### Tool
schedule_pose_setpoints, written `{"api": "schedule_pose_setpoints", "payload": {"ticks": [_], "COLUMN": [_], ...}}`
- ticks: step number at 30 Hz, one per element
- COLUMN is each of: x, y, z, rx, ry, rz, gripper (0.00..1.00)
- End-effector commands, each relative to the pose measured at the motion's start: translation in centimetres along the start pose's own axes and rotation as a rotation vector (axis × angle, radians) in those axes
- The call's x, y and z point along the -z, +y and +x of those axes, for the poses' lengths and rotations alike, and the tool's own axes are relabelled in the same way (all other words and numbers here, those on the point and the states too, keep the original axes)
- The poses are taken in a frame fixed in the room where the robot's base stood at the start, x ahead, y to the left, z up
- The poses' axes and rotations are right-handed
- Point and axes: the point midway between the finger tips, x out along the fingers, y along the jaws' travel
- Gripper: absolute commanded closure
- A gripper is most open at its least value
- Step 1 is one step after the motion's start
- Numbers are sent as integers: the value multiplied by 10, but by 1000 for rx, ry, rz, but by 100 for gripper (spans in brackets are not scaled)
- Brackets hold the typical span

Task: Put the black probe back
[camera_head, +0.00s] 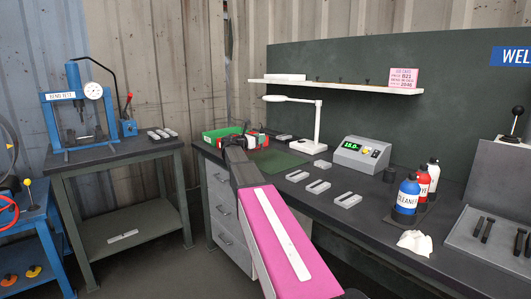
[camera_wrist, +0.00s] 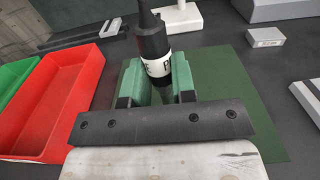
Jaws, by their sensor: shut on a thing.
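In the wrist view a black probe (camera_wrist: 153,40) with a white lettered band (camera_wrist: 157,66) stands between the green fingers of my gripper (camera_wrist: 158,80). The gripper is shut on it. The probe's lower end is hidden behind the fingers and the dark gripper plate. The probe and fingers are over or near a green mat (camera_wrist: 240,112); I cannot tell their height. The probe is too small to make out there.
A red tray (camera_wrist: 75,71) and a green tray (camera_wrist: 14,74) lie left of my gripper. A white lamp (camera_head: 304,147) stands behind the mat. A grey display box (camera_head: 362,154) and several small grey blocks (camera_head: 318,186) are to the right. Bottles (camera_head: 408,194) stand farther right.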

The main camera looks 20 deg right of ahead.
Motion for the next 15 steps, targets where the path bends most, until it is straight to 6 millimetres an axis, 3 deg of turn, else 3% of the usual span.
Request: {"api": "schedule_pose_setpoints", "payload": {"ticks": [1, 6, 11, 15], "x": [5, 16, 22, 38], "y": [-10, -23, -25, -25], "z": [4, 14, 16, 16], "rx": [1, 0, -1, -1], "ry": [0, 0, 0, 0], "rz": [-1, 0, 0, 0], "gripper": [100, 100, 100, 100]}}
